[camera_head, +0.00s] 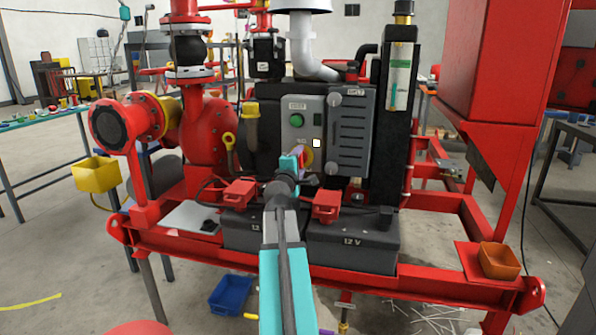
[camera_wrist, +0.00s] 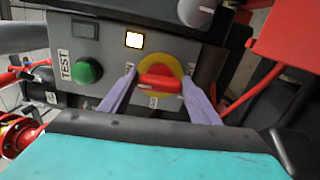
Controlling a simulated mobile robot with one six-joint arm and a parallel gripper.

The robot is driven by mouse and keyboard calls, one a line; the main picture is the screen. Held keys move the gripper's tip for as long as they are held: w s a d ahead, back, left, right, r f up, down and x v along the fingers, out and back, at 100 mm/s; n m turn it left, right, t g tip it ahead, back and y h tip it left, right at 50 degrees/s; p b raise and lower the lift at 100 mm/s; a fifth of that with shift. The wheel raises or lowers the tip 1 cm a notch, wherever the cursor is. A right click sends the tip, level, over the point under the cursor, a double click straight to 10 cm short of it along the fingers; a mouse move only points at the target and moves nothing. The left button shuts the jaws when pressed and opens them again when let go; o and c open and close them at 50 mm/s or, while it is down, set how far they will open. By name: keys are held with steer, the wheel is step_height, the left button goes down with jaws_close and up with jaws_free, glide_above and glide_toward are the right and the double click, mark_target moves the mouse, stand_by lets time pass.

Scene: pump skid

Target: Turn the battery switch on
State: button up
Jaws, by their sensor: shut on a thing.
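The battery switch is a red knob (camera_wrist: 160,82) on a round yellow plate (camera_wrist: 166,64), set in the grey control panel (camera_head: 290,133). Its red handle lies about level across the wrist view. In the head view only part of the yellow plate (camera_head: 309,156) shows behind my gripper (camera_head: 301,155). In the wrist view the two purple fingers of my gripper (camera_wrist: 158,84) stand at either end of the red handle, shut on it. The labels beside the switch are partly hidden by the fingers.
A lit square lamp (camera_wrist: 134,40) and a green TEST button (camera_wrist: 88,71) are left of the switch in the wrist view. A grey box (camera_head: 349,130) stands close on its right. Two 12 V batteries (camera_head: 352,243) with red terminal covers (camera_head: 327,206) sit below.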

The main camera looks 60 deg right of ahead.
steer(key=shift+s+d+m, duration=0.15)
steer(key=shift+s+m, duration=0.15)
steer(key=shift+m, duration=0.2)
steer(key=o, duration=0.9)
steer(key=shift+o, duration=0.7)
steer(key=shift+w, duration=0.1)
